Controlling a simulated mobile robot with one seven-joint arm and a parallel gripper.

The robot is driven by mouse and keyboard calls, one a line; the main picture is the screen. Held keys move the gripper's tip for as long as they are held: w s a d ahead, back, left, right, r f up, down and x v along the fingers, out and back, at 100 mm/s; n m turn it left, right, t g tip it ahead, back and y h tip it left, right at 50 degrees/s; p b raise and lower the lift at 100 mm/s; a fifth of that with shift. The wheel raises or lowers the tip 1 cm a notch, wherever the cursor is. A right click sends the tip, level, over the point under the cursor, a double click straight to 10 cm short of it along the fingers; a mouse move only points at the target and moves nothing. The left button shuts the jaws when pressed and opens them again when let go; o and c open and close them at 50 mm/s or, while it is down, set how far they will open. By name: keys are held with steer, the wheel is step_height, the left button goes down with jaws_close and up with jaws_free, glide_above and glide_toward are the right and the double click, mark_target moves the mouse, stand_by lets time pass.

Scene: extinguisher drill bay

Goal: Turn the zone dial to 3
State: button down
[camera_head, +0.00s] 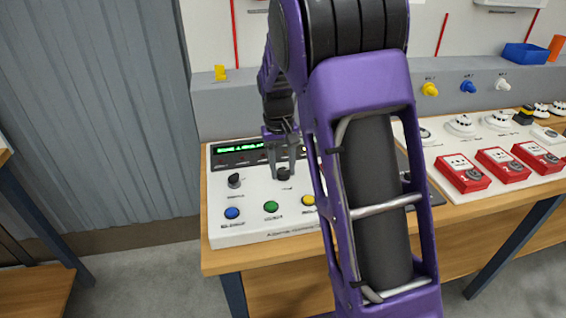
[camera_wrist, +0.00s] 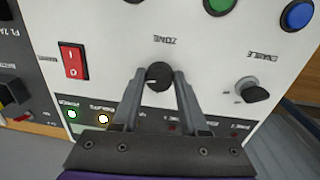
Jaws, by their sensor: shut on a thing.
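The zone dial (camera_wrist: 159,75) is a round black knob on a white control panel (camera_head: 295,217). The word ZONE shows upside down beside it in the wrist view. My gripper (camera_wrist: 160,82) has its two fingers closed on the sides of the dial. In the head view my gripper (camera_head: 283,168) reaches down to the same dial (camera_head: 284,174) on the panel. The dial's pointer and its number marks cannot be made out.
The panel also bears an enable knob (camera_wrist: 256,92), a red rocker switch (camera_wrist: 73,61), a green button (camera_head: 271,207), a blue button (camera_head: 232,213) and a lit display (camera_head: 240,147). Red call points (camera_head: 462,173) stand on a white board to the right. My arm hides part of the bench.

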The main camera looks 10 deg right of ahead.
mark_target(278, 171)
steer(key=shift+m+p, duration=0.5)
steer(key=shift+m, duration=0.7)
steer(key=shift+c, duration=2.2)
jaws_free()
step_height(278, 171, up, 17)
steer(key=a+p, duration=0.1)
steer(key=p, duration=0.1)
steer(key=shift+r, duration=0.2)
steer(key=shift+w, duration=0.15)
